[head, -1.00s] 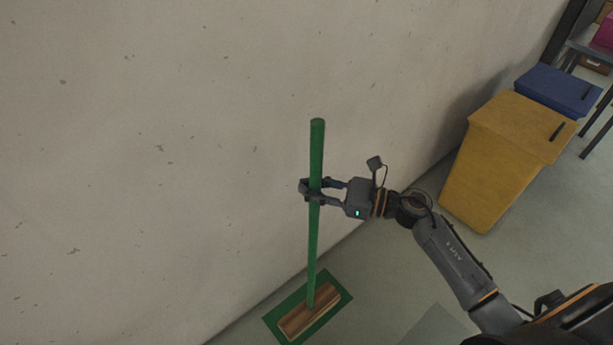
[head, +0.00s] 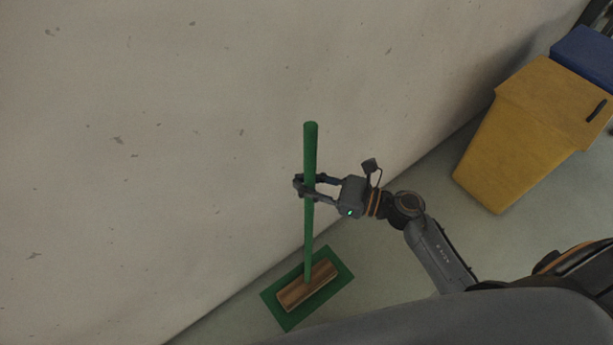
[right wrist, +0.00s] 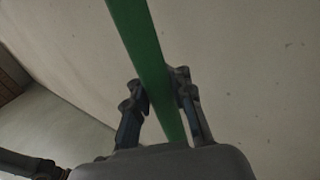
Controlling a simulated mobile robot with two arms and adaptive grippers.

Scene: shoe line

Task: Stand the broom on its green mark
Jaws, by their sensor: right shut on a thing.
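The broom has a green handle (head: 310,150) and a brown wooden head (head: 308,287). It stands upright, with its head over the green mark (head: 336,266) on the floor beside the wall. Green shows around the head; I cannot tell whether the head touches the floor. My right gripper (head: 304,187) is shut on the handle in its upper half. In the right wrist view the handle (right wrist: 146,60) runs between the two fingers (right wrist: 158,98). My left gripper is not in view.
A pale wall (head: 130,150) stands close behind the broom. A yellow bin (head: 520,130) and a blue bin (head: 585,55) stand against the wall to the right. The grey floor (head: 400,255) between the mark and the bins is clear.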

